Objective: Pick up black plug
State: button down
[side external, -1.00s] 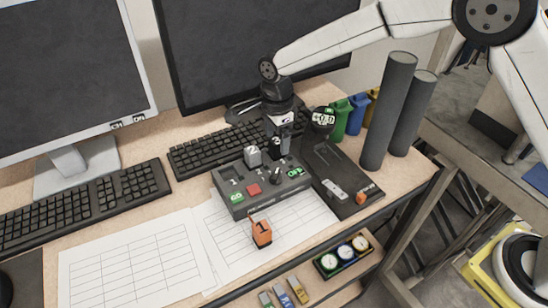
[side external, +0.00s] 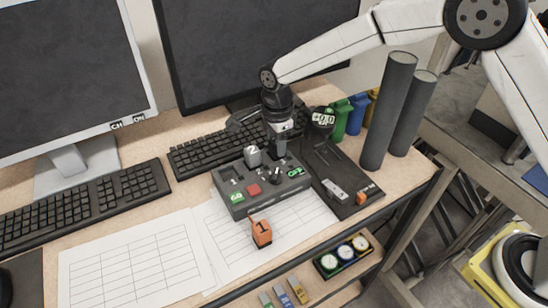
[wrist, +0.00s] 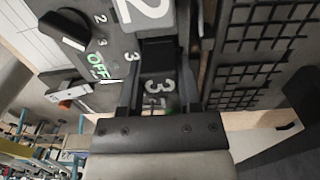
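The black plug (side external: 277,151) stands upright on the back of the dark control box (side external: 295,187), mostly hidden by my gripper in the side view. My gripper (side external: 281,141) points down over it. In the wrist view, the black plug (wrist: 158,56) with a white 3 on it lies between the two fingers of my gripper (wrist: 160,80). The fingers are spread on either side of it; contact is not clear. A grey plug (side external: 253,156) marked 2 stands just left of my gripper. An orange block (side external: 262,233) marked 1 stands on the paper in front.
A black keyboard (side external: 207,150) and a monitor are behind. A black tray (side external: 335,170) with a dial display, bottles and two tall dark cylinders (side external: 388,112) stand to the right. Paper sheets (side external: 135,262) cover the front left.

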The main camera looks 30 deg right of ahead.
jog(key=shift+r, duration=0.15)
jog(key=shift+r, duration=0.55)
jog(key=s+d+r, duration=0.4)
jog(key=s+r, duration=0.7)
jog(key=s, duration=0.2)
jog(key=shift+s+d+r, duration=0.15)
jog(key=shift+s+r, duration=0.05)
jog(key=shift+r, duration=0.1)
jog(key=shift+r, duration=0.1)
dwell(0.5)
jog(key=shift+r, duration=0.85)
